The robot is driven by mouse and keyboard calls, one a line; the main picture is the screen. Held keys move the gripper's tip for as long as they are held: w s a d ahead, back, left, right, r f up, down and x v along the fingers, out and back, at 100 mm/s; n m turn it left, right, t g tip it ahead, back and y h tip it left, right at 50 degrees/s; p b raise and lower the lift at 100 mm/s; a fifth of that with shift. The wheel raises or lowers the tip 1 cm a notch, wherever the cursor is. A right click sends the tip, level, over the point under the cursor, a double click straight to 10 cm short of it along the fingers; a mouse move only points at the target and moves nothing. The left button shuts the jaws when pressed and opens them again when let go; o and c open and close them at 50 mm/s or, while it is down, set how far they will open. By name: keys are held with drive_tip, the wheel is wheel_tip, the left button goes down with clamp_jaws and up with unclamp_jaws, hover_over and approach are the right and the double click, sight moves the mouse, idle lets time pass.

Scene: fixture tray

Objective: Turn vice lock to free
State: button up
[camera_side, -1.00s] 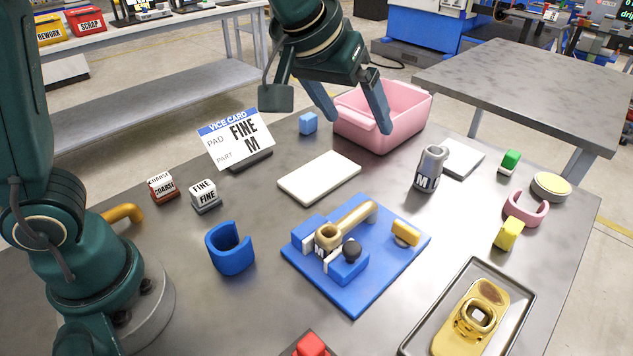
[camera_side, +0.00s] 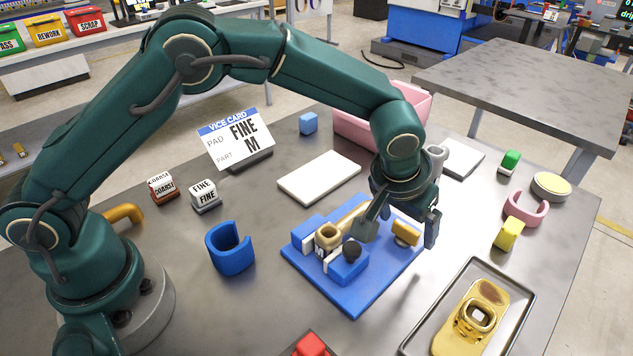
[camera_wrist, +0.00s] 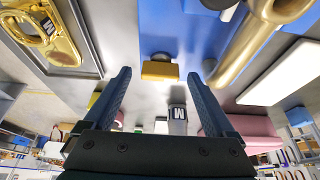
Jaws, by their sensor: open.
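The vice stands on a blue base plate (camera_side: 350,298), with blue jaws, white pads and a black knob (camera_side: 352,250). A brass part (camera_side: 328,238) marked M sits between the jaws, its long handle reaching back right. A yellow block-shaped lock (camera_side: 406,232) is at the plate's right side. My gripper (camera_side: 400,230) points down over it, open and empty. In the wrist view the lock (camera_wrist: 160,71) lies centred between the spread fingertips (camera_wrist: 160,76), touching neither. How high the fingertips are above the plate is hard to tell.
A tray (camera_side: 403,347) with a brass fixture is at the front right. A grey cylinder (camera_side: 437,154) is partly hidden behind my wrist. A pink bin (camera_side: 350,125), white pad (camera_side: 320,177), blue cradle (camera_side: 230,250) and pink ring (camera_side: 526,208) stand around the vice.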

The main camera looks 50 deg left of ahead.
drive_tip(key=shift+w+f, duration=0.1)
drive_tip(key=shift+f, duration=0.1)
drive_tip(key=c, duration=1.4)
